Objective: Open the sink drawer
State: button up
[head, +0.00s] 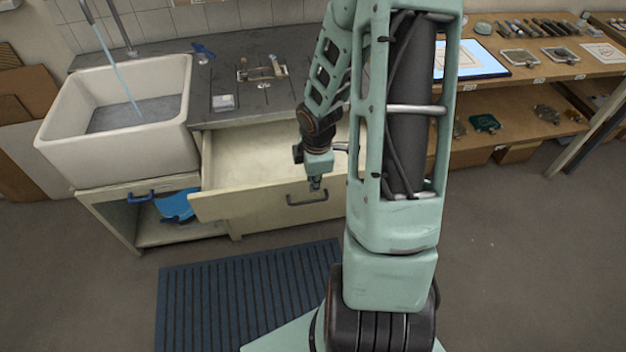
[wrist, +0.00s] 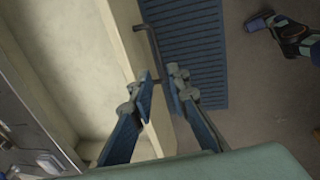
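The drawer under the worktop is pulled well out, and its pale, empty inside shows in the head view. Its cream front panel (head: 255,209) is right of the sink (head: 115,122). A dark bar handle (head: 307,202) is on that front. My gripper (head: 315,186) points down at the top edge of the front, just by the handle. In the wrist view the two fingers (wrist: 162,84) stand apart, and the handle (wrist: 152,46) runs down into the gap between them. I cannot tell whether either finger touches it.
A cabinet with a blue handle (head: 140,197) and a blue cloth-like thing (head: 177,205) is under the sink. A dark ribbed mat (head: 245,295) lies on the floor before the drawer. Wooden shelves (head: 530,110) stand at right. The floor at right is clear.

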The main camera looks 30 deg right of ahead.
dwell(0.4)
notch_tip(320, 180, up, 12)
jog(key=s, duration=0.2)
jog(key=shift+a, duration=0.35)
jog(key=shift+f, duration=0.1)
dwell(0.4)
